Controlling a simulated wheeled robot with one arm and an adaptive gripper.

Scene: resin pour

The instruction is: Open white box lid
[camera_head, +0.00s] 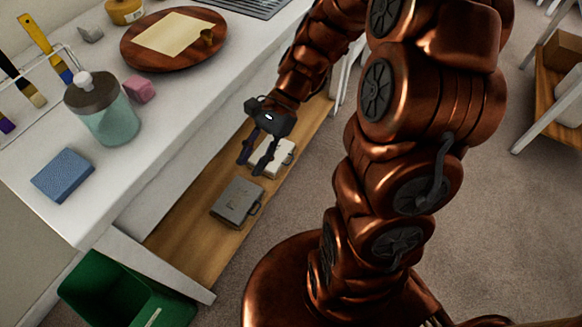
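The white box (281,155) lies on the low wooden shelf under the white table. It has a handle on its right side, and its lid looks closed. My gripper (250,170) hangs above the shelf, pointing down, with its two dark fingers spread apart and nothing seen between them. The fingers cover the left part of the white box. I cannot tell whether they touch it.
A grey box (236,202) with a handle lies on the shelf (185,243) in front of the white box. The white tabletop (165,112) overhangs at the left, with a teal jar (108,118) and blue block (63,175). A green bin (120,290) stands below.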

